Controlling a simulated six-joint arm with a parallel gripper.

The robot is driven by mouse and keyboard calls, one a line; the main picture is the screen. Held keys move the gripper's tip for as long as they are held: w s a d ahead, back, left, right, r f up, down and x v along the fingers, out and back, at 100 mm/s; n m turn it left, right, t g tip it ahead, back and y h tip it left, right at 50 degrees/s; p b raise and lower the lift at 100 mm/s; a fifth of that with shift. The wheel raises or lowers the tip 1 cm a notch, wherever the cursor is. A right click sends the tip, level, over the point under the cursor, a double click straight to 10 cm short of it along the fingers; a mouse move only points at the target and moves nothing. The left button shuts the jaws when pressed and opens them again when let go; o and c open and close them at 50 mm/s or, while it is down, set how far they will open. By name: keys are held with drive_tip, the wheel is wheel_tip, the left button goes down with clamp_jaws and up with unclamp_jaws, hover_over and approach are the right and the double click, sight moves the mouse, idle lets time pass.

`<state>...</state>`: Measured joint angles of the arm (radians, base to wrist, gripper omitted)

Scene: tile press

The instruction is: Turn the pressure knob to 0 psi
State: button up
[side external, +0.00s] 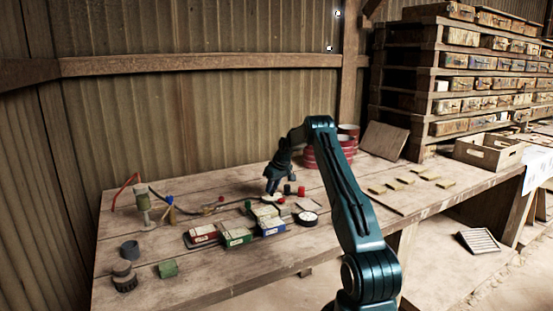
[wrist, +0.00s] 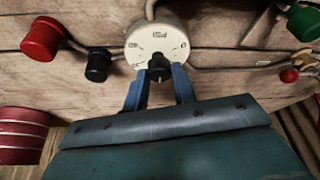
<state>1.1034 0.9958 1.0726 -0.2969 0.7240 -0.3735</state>
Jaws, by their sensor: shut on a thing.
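The pressure knob is a small black knob (wrist: 159,66) at the lower part of a round white dial (wrist: 158,40) in the wrist view. The dial has small dark marks around its face, too blurred to read. My gripper (wrist: 160,78) has its two blue fingers on either side of the knob, shut on it. In the side external view my gripper (side external: 271,190) points down at the table's middle, and the white dial (side external: 272,198) shows just under it. The knob itself is hidden there by the fingers.
In the wrist view a red knob (wrist: 43,39) and a black knob (wrist: 97,65) stand left of the dial, and a green knob (wrist: 304,22) and small red knob (wrist: 289,75) stand right. Coloured boxes (side external: 236,236) and a round gauge (side external: 306,218) lie nearby on the table (side external: 215,275).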

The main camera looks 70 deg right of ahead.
idle(0.4)
drive_tip(key=o, duration=1)
drive_tip(key=shift+m, duration=0.3)
drive_tip(key=m+h, duration=0.1)
drive_tip(key=m, duration=0.1)
drive_tip(key=m+g, duration=0.1)
drive_tip(key=m, duration=0.2)
drive_tip(key=shift+w+a+h, duration=0.15)
drive_tip(key=shift+h, duration=0.25)
drive_tip(key=m+g, duration=0.1)
drive_tip(key=m, duration=0.2)
drive_tip(key=m+g, duration=0.1)
drive_tip(key=m, duration=0.2)
drive_tip(key=shift+w+m+g+h, duration=0.15)
drive_tip(key=shift+m+g+h, duration=0.15)
drive_tip(key=shift+m+g, duration=0.1)
drive_tip(key=v, duration=1.4)
drive_tip(key=shift+w+a+r+n+t, duration=0.35)
drive_tip(key=shift+w+a+r+n, duration=0.3)
drive_tip(key=shift+a+r, duration=1.45)
drive_tip(key=shift+w+a+r+n+t, duration=0.4)
drive_tip(key=shift+a+r+n, duration=0.55)
drive_tip(key=shift+a, duration=2.25)
drive_tip(key=shift+w+a+r+n+t, duration=0.25)
drive_tip(key=shift+w+a+r+n, duration=0.4)
drive_tip(key=shift+a+r, duration=1.45)
